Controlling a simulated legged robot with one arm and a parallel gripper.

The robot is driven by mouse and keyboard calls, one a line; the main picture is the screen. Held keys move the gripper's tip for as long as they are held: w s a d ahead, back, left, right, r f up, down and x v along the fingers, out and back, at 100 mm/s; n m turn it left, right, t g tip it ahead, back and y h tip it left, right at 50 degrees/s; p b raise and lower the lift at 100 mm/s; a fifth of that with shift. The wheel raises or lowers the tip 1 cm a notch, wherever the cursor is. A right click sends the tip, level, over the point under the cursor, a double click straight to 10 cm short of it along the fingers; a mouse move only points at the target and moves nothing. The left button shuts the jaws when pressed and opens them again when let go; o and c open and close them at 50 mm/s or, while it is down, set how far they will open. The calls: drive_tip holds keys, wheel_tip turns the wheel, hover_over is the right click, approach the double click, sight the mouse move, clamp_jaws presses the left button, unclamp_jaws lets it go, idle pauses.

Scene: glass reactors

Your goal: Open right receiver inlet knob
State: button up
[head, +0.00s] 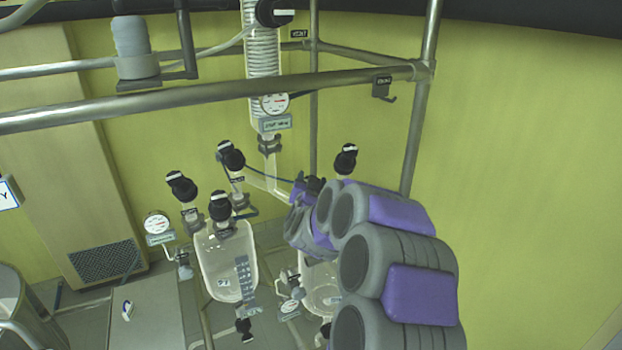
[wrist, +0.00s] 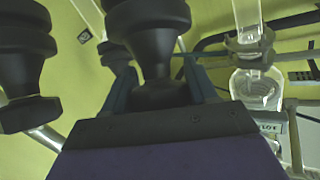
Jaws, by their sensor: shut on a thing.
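My gripper (head: 305,188) reaches to the right receiver's upper fittings in the head view. In the wrist view my gripper (wrist: 162,88) is shut on a black knob (wrist: 158,45), with one finger on each side of its narrow neck. In the head view this knob is mostly hidden by my gripper. The right receiver (head: 322,292) is a clear glass vessel, partly hidden by my arm. The knob's label and its turned position cannot be read.
Another black knob (head: 346,158) stands just right of my gripper. The left receiver (head: 226,262) has several black knobs above it, one at its top (head: 221,205). A metal rail (head: 200,95) crosses above. A glass coil column (head: 263,65) hangs behind. Free room lies at the right.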

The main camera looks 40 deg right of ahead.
drive_tip(key=o, duration=1)
drive_tip(key=shift+w+d, duration=0.1)
drive_tip(key=shift+c, duration=0.2)
drive_tip(key=b+v, duration=0.8)
drive_tip(key=v, duration=0.9)
drive_tip(key=shift+s+b, duration=0.2)
drive_tip(key=shift+b, duration=0.1)
